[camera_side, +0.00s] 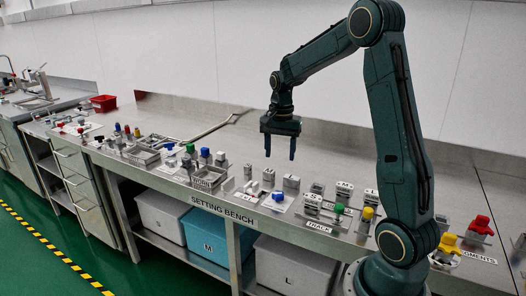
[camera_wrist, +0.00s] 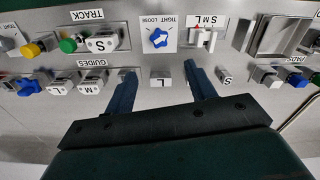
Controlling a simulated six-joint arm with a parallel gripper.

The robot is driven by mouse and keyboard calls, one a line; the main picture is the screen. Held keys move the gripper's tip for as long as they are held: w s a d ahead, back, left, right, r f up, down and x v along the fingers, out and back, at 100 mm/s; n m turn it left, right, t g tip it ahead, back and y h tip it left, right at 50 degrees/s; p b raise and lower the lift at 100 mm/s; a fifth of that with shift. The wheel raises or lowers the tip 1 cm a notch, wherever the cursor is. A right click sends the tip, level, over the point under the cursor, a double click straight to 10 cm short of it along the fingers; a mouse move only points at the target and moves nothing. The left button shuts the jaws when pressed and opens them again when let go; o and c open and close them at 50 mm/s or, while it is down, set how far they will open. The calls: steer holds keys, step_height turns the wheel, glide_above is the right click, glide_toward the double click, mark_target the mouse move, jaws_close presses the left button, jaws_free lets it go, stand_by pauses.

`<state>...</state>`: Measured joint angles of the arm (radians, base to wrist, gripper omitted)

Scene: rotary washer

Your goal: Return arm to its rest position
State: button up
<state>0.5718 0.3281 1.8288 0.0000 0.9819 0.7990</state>
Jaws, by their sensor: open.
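My gripper (camera_side: 280,146) hangs above the setting bench (camera_side: 300,135), its two blue fingers pointing down, apart and empty. In the wrist view my gripper (camera_wrist: 160,80) shows its fingers spread with nothing between them. A blue star-shaped knob (camera_wrist: 159,38) on a white "TIGHT / LOOSE" plate lies beyond the fingertips. The same blue knob (camera_side: 278,196) is near the bench's front edge in the side view. My arm is raised and bent, clear of the bench top.
Several small blocks and coloured knobs line the bench, with a "TRACK" group (camera_wrist: 92,42) and a "GUIDES" group (camera_wrist: 90,86). Grey metal trays (camera_side: 208,178) sit to the left. Red (camera_side: 481,226) and yellow (camera_side: 447,244) knobs stand at right. Bins (camera_side: 205,237) are below.

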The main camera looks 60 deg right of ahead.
steer(key=s+a+r+n+t, duration=0.1)
steer(key=s+a+r+n, duration=0.1)
steer(key=a+r+n, duration=0.35)
steer(key=s+a+r+n+t, duration=0.2)
steer(key=s+a+n, duration=0.3)
steer(key=s+a, duration=0.3)
steer(key=s+a+r+n+t, duration=0.2)
steer(key=s+a+n, duration=0.3)
steer(key=s+a, duration=0.2)
steer(key=shift+s+a+t, duration=0.3)
steer(key=shift+s+a, duration=0.1)
steer(key=shift+a, duration=0.8)
